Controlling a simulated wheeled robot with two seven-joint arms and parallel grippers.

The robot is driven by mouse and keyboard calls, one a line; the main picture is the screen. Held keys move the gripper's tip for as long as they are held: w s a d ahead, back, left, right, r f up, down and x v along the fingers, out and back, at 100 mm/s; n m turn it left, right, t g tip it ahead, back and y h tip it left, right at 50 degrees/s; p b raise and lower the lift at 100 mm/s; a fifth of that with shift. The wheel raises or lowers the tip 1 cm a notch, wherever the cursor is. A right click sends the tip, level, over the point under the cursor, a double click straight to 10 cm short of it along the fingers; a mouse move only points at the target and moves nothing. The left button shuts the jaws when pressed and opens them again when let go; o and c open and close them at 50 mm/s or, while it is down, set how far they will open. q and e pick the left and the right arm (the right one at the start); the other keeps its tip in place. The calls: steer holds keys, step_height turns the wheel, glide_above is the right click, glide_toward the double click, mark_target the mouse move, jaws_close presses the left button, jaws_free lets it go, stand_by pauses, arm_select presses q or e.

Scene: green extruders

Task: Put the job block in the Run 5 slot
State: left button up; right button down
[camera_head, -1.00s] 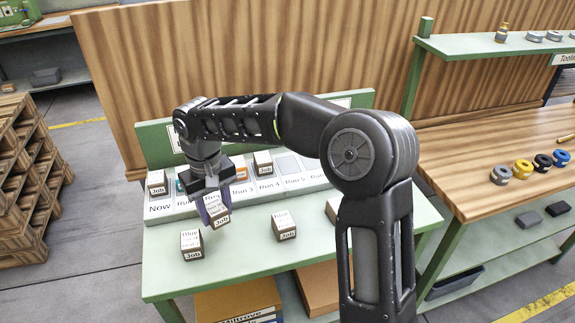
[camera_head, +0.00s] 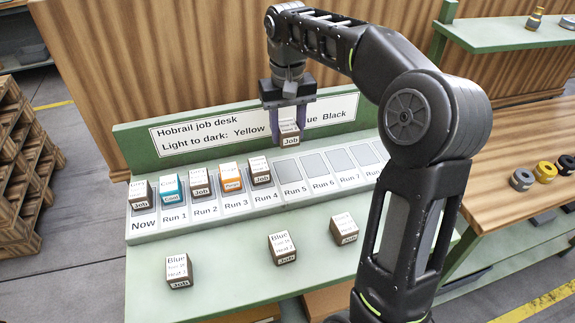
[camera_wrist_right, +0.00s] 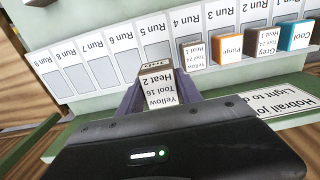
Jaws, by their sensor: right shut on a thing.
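My right gripper (camera_head: 289,120) is shut on a job block (camera_head: 289,133) and holds it above the rack, close to the Run 5 slot. In the right wrist view the held job block (camera_wrist_right: 156,84) reads "Yellow Tool 16 Heat 2" and sits between the fingers. The Run 5 slot (camera_head: 289,170) is empty; it also shows in the right wrist view (camera_wrist_right: 158,51). Now and Run 1 to Run 4 hold blocks, among them a teal Cool block (camera_head: 171,187) and an orange Purge block (camera_head: 231,177). My left gripper is not in view.
Three job blocks stand on the green desk in front of the rack: a Blue one (camera_head: 178,271), a middle one (camera_head: 282,248) and a right one (camera_head: 344,228). Slots from Run 6 (camera_head: 315,164) rightward are empty. The sign board (camera_head: 210,133) stands behind.

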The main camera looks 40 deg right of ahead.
mark_target(287, 171)
step_height(287, 171, down, 3)
steer(key=b, duration=0.2)
steer(key=shift+f+b, duration=0.15)
steer(key=shift+b, duration=0.25)
steer(key=shift+f+p, duration=0.3)
steer(key=shift+p, duration=0.05)
steer(key=shift+f, duration=1.25)
step_height(287, 171, down, 3)
steer(key=shift+f+p, duration=0.1)
steer(key=shift+p, duration=0.2)
steer(key=shift+f, duration=0.3)
